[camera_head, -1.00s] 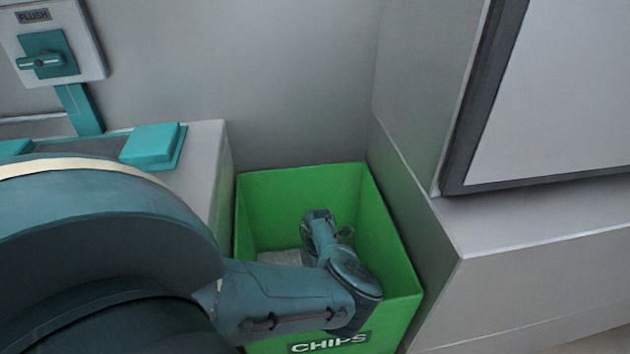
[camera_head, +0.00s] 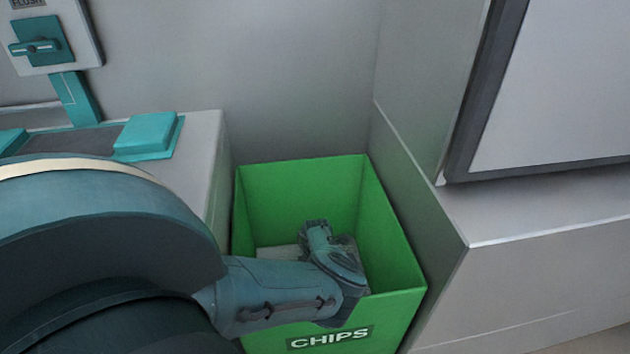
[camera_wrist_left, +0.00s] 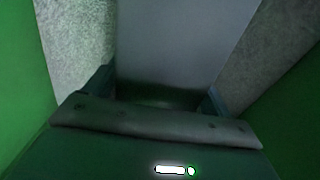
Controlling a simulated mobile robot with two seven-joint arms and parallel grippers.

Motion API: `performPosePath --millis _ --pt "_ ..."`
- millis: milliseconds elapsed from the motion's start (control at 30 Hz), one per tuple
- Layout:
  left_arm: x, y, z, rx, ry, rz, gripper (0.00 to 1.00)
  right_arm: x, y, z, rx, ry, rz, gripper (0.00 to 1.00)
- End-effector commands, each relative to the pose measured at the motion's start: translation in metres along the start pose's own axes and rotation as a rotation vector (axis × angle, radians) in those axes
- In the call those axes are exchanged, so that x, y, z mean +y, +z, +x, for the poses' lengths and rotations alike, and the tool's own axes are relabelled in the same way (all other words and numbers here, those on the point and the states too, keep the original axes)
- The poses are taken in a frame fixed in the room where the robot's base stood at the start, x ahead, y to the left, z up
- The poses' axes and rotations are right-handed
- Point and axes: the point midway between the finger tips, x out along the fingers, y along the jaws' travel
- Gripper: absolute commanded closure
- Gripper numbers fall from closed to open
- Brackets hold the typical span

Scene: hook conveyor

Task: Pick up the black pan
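My left arm reaches down into a green bin (camera_head: 300,195) labelled CHIPS. My left gripper (camera_wrist_left: 157,92) shows in the left wrist view with its two fingers wide apart, so it is open. A smooth grey-blue flat surface (camera_wrist_left: 178,40) lies ahead of and between the fingers, with a dark band at its near end. I cannot tell whether it is the pan. No clearly black pan shows in either view. My wrist hides much of the bin's inside in the head view. My right gripper is out of view.
Speckled grey surface (camera_wrist_left: 75,40) lies on both sides of the smooth one, between green bin walls (camera_wrist_left: 20,95). A grey machine with a teal switch (camera_head: 38,47) and teal pad (camera_head: 148,133) stands left of the bin. A grey ledge (camera_head: 540,215) stands close on the right.

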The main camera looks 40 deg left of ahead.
Motion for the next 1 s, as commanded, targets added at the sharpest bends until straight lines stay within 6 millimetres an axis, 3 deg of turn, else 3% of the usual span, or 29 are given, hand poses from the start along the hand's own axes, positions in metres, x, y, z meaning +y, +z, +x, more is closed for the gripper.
performPosePath --millis 667,1000 --pt "-0.0005 0.0004 0.0000 0.000 -0.001 0.001 0.72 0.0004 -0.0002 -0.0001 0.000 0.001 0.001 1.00" --pt "0.0005 -0.0002 -0.0036 -0.001 0.001 0.000 0.73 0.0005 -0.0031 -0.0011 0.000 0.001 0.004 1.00"
